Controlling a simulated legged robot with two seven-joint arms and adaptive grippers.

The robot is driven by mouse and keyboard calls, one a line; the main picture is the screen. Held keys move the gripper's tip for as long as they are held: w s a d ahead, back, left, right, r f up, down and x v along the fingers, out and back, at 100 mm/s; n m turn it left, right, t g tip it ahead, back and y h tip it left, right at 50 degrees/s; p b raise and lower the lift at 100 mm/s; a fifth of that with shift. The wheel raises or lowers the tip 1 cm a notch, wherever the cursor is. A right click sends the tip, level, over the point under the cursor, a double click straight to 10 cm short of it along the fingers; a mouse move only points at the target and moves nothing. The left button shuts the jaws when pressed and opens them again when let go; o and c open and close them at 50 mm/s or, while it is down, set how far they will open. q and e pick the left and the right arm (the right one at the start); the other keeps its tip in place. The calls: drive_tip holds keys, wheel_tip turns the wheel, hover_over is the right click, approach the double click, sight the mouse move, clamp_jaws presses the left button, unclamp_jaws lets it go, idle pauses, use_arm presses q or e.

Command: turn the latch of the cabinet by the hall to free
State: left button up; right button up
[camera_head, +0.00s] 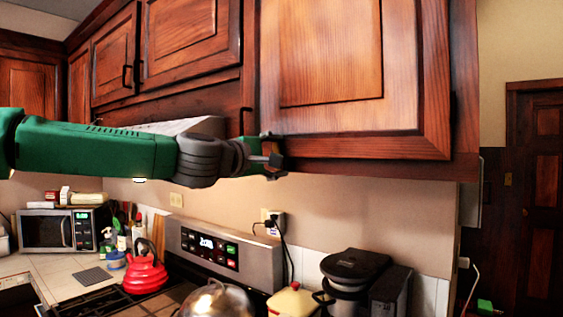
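The cabinet by the hall (340,60) is the large reddish-brown upper cabinet at the right end of the row, and its door looks shut. My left arm reaches in from the left. My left gripper (276,160) is at the lower left corner of this door, touching it or just in front of it. The dark fingers are small and bunched there, so I cannot tell whether they are open or shut. A dark upright handle (243,120) shows just above the gripper at the door's left edge. I cannot make out the latch; the gripper may hide it. My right gripper is not in view.
Below are a stove panel (210,247), a red kettle (145,272), a metal pot lid (216,302), a yellow lidded pot (293,301) and a black appliance (352,275). A microwave (60,230) stands left. The hall with a dark door (537,190) lies right.

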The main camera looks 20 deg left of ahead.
use_arm(q)
drive_tip(key=n+b, duration=0.1)
drive_tip(key=a+n, duration=0.1)
drive_tip(key=n, duration=0.1)
drive_tip(key=f+n+b, duration=0.1)
drive_tip(key=shift+w+a+f+n+b, duration=0.1)
drive_tip(key=shift+w+a+n+b, duration=0.1)
drive_tip(key=shift+w+n+b, duration=0.15)
drive_tip(key=n+b, duration=0.2)
drive_tip(key=n, duration=0.1)
drive_tip(key=f+n, duration=0.1)
drive_tip(key=shift+w+a+n+b, duration=0.1)
drive_tip(key=shift+a+n+b, duration=0.15)
drive_tip(key=shift+a+b, duration=0.15)
drive_tip(key=n+b, duration=0.2)
drive_tip(key=n, duration=0.1)
drive_tip(key=n+b, duration=0.1)
drive_tip(key=n, duration=0.1)
drive_tip(key=shift+f+b, duration=0.3)
drive_tip(key=shift+b, duration=0.1)
drive_tip(key=shift+a+n+b, duration=0.1)
drive_tip(key=shift+n+b, duration=0.25)
drive_tip(key=shift+n, duration=0.45)
drive_tip(key=shift+r, duration=0.1)
drive_tip(key=shift+r, duration=0.15)
drive_tip(key=o, duration=1.2)
drive_tip(key=shift+a, duration=0.1)
